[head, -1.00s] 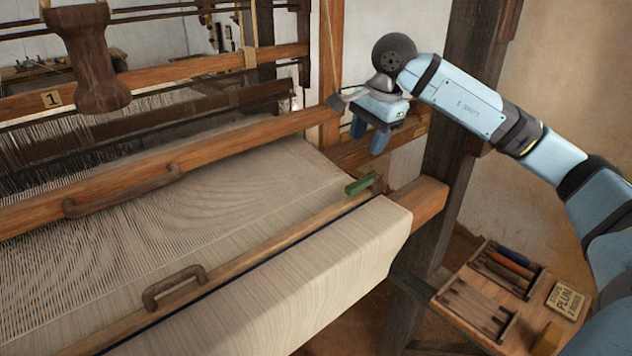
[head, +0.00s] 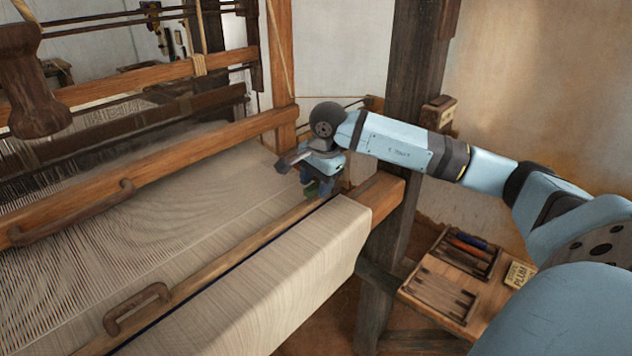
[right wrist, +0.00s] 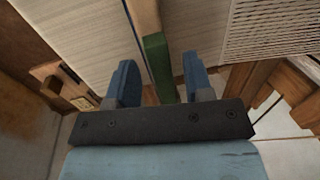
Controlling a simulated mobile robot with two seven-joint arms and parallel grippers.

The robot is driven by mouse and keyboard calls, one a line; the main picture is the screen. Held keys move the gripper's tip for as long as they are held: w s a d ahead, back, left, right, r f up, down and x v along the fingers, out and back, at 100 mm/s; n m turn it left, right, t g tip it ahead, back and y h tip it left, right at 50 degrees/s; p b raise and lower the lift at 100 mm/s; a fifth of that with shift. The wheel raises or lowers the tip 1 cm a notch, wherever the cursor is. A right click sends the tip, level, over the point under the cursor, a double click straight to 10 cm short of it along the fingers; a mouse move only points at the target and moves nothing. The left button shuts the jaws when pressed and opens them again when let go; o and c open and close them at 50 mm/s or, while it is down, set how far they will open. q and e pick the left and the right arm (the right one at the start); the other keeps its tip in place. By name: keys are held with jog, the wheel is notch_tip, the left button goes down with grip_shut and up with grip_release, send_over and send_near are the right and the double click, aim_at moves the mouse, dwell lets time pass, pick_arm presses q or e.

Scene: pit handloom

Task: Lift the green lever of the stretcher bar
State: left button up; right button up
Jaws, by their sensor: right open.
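The green lever (head: 311,188) sits at the far right end of the wooden stretcher bar (head: 222,260), which lies across the cloth. My right gripper (head: 319,187) is down at that end and hides much of the lever in the head view. In the right wrist view the lever (right wrist: 157,65) lies between the two blue fingers of the open gripper (right wrist: 162,80), with a gap on each side. The bar's wooden end (right wrist: 144,15) shows beyond it. My left gripper is not in view.
The cloth roll (head: 290,265) fills the front of the loom. A dark upright post (head: 400,130) stands behind my right arm. A wooden tool tray (head: 450,275) is at the lower right. A curved wooden handle (head: 137,305) rises from the bar.

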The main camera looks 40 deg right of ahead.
jog(key=shift+f, duration=0.1)
grip_shut()
